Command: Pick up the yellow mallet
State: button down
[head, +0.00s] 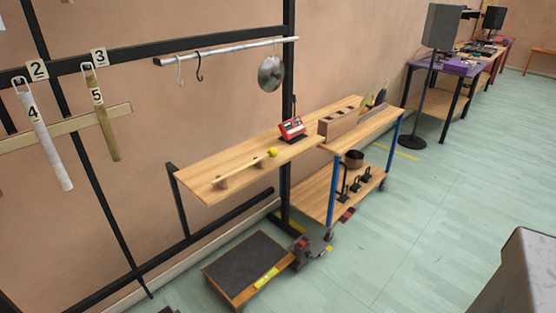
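The yellow mallet (272,152) lies on the wooden shelf (205,189) in the middle of the head view. It has a round yellow head at its right end and a thin pale handle running down to the left. The handle appears to rest across two small wooden blocks (220,184), with the head beyond the right block. My gripper is not in view, so I cannot see its opening or what it holds.
A red device (292,129) stands on the shelf right of the mallet head. A black upright (287,60) rises behind it. A metal pan (270,73) hangs above. A dark-topped platform (250,268) stands on the floor below. Open floor (420,220) lies to the right.

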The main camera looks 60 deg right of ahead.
aim_at(272, 152)
jog(key=u, duration=0.35)
jog(key=k, duration=0.15)
jog(key=z, duration=2.1)
jog(key=k, duration=0.9)
jog(key=u, duration=0.2)
jog(key=i, duration=0.75)
jog(key=z, duration=0.05)
